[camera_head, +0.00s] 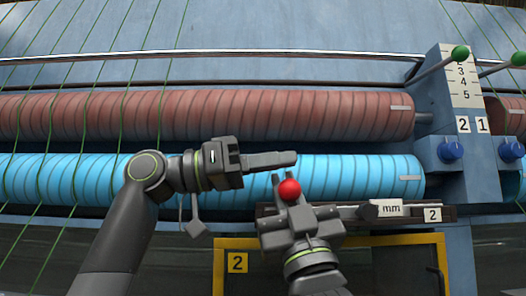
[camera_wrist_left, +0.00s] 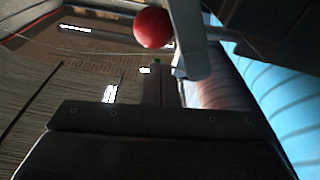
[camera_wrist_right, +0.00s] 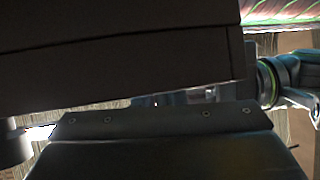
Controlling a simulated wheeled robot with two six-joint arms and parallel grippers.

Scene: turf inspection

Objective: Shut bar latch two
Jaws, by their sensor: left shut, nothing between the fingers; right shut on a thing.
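Bar two is a dark rail (camera_head: 350,212) with an "mm" block and a "2" plate at its right end, lying along the front of the blue roller. A red ball knob (camera_head: 289,190), seemingly the latch's, stands near its left end. It also shows in the left wrist view (camera_wrist_left: 153,27); its stem is hidden. My left gripper (camera_head: 294,158) is shut and empty, just above and beyond the knob in the head view; contact cannot be told. My right gripper (camera_head: 287,210) is shut at the bar's left part, seemingly on the bar, which fills the top of the right wrist view (camera_wrist_right: 120,60).
A blue roller (camera_head: 350,175) and a red roller (camera_head: 250,115) run across behind. A blue end block (camera_head: 455,130) with two blue knobs and green-tipped levers (camera_head: 460,53) stands at right. A yellow frame (camera_head: 390,240) marked "2" lies in front. Green strings cross at left.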

